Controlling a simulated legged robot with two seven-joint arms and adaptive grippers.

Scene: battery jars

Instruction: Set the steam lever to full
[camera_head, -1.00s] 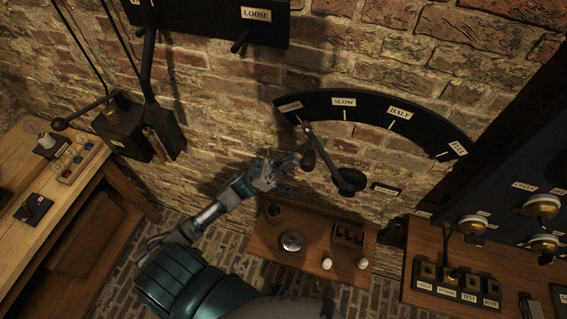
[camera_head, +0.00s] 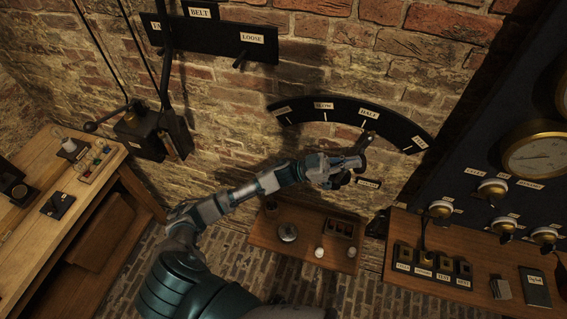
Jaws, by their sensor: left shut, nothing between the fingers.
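The steam lever (camera_head: 371,138) is a dark metal arm on the brick wall. Its tip points just right of the HALF mark, short of the FULL label (camera_head: 420,142) on the black curved scale (camera_head: 342,105). My left gripper (camera_head: 357,162) is shut and empty at the lever, over its lower part. It hides much of the lever's arm and pivot, and I cannot tell exactly where they touch. My right gripper is not in view.
A small wooden shelf (camera_head: 262,238) with a round metal item and white knobs lies below. A workbench (camera_head: 50,225) stands at left. The BELT board (camera_head: 215,40) is above left.

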